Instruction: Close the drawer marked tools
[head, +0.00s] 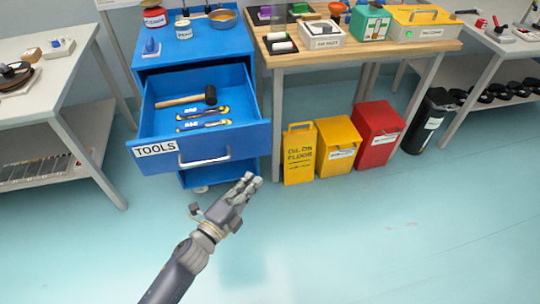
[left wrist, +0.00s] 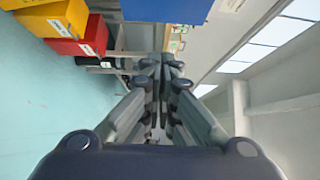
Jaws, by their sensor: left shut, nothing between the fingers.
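The blue drawer marked TOOLS (head: 200,146) stands pulled out from the blue cabinet (head: 195,45) in the head view. Its front has a metal handle (head: 205,160) and a white TOOLS label. A hammer (head: 186,100) and wrenches (head: 203,118) lie inside. My left gripper (head: 250,181) is in front of the drawer, below and to the right of the handle in the picture. It is shut and empty, and does not appear to hold the handle. The left wrist view also shows the shut fingers (left wrist: 160,65). A blue surface shows at that view's top. My right gripper is not in view.
A yellow floor sign (head: 299,155), a yellow bin (head: 337,146) and a red bin (head: 376,135) stand right of the cabinet under a wooden bench (head: 375,52). A grey table (head: 60,90) stands at left. The floor in front is clear.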

